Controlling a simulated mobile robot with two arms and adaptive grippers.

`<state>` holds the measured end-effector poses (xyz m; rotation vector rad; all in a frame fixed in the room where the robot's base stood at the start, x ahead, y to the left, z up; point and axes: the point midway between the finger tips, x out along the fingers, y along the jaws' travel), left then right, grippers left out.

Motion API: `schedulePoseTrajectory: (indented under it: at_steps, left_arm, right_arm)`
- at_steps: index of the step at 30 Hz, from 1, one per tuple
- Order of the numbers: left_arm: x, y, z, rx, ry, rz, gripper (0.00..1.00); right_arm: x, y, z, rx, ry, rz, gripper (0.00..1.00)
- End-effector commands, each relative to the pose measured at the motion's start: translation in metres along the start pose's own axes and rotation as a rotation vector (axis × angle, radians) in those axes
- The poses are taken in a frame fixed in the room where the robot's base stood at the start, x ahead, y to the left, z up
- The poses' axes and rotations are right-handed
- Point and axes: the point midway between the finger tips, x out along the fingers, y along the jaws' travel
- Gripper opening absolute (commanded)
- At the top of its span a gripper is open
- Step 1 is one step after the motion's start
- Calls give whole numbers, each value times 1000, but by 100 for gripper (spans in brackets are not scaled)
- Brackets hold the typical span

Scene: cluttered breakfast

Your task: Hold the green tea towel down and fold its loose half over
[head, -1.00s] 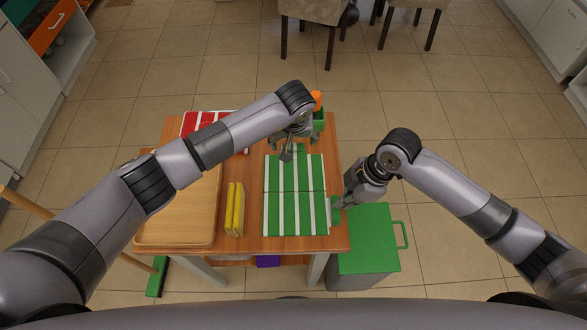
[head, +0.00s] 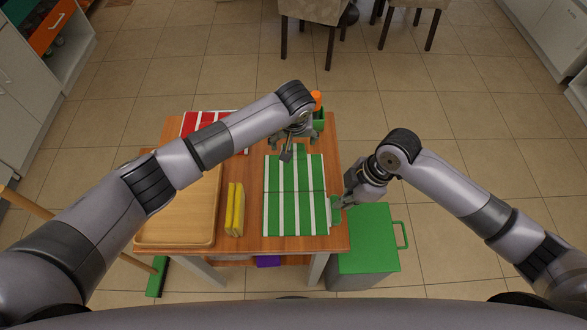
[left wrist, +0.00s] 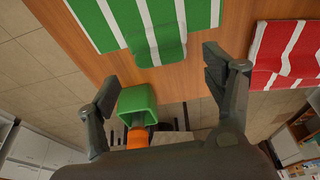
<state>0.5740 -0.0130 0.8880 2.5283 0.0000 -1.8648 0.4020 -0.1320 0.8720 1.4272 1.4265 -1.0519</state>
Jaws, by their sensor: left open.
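The green tea towel (head: 295,208) with white stripes lies flat near the table's right side, with a crease across its middle. In the left wrist view, the towel (left wrist: 105,20) has a narrow raised part at its edge. My left gripper (head: 286,154) is above the towel's far end. Its fingers show wide apart and empty in the left wrist view (left wrist: 165,88). My right gripper (head: 338,203) is low at the towel's right edge, beside a small green patch. I cannot tell whether its fingers are shut or hold cloth.
A green cup (left wrist: 138,101) with an orange thing in it stands at the table's far edge. A red striped cloth (head: 192,122) lies at the far left. A green-topped bin (head: 368,240) stands at right.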

Motion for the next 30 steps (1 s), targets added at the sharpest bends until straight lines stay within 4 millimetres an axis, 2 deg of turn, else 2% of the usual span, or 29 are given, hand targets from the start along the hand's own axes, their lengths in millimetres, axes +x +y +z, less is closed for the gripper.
schedulePoseTrajectory:
  at_steps: [15, 30]
  left_arm:
    - [0, 0, 0, 0, 0, 0, 75]
    - [0, 0, 0, 0, 0, 0, 75]
  right_arm:
    - [10, 0, 3, 1, 0, -1, 0]
    - [12, -1, 4, 0, 0, -3, 0]
